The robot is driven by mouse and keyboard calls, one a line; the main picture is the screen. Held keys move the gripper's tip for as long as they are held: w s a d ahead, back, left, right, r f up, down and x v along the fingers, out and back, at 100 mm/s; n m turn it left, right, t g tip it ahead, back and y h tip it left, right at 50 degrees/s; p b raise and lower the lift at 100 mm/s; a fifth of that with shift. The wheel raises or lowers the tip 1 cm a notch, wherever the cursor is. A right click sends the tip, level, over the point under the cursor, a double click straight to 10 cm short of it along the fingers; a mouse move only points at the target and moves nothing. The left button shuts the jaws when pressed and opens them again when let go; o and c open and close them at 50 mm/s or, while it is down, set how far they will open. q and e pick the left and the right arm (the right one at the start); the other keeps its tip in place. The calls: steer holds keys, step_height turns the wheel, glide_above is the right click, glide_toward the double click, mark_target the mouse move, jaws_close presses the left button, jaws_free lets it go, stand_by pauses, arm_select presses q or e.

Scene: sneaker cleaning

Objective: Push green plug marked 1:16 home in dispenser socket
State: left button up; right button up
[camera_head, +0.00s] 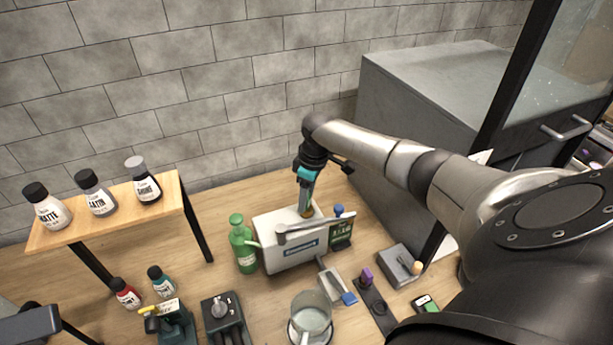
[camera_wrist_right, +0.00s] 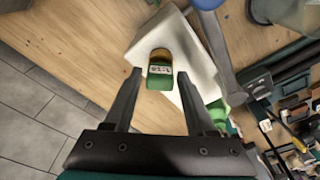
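The white dispenser (camera_head: 272,262) stands on the wooden table below my right gripper (camera_head: 306,203). In the right wrist view the green plug marked 1:16 (camera_wrist_right: 161,78) sits at an amber ring on the dispenser's white top (camera_wrist_right: 192,45). I cannot tell how deep the plug is seated. My right gripper (camera_wrist_right: 159,88) is open, pointing down, with one finger on each side of the plug and a visible gap to each. A dark grey part at the lower left edge of the head view may be my left gripper (camera_head: 30,325); its fingers do not show.
A grey lever (camera_head: 308,229) crosses the dispenser's front top. A green bottle (camera_head: 243,248) stands close at its left, a green sign (camera_head: 341,233) at its right. A clear cup (camera_head: 311,316), tools and small stands fill the front. A wooden shelf (camera_head: 80,228) holds bottles at left.

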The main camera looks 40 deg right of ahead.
steer(key=shift+o, duration=1.2)
step_height(320, 180, up, 15)
steer(key=s, duration=0.1)
steer(key=shift+s+d, duration=0.35)
steer(key=shift+d, duration=0.05)
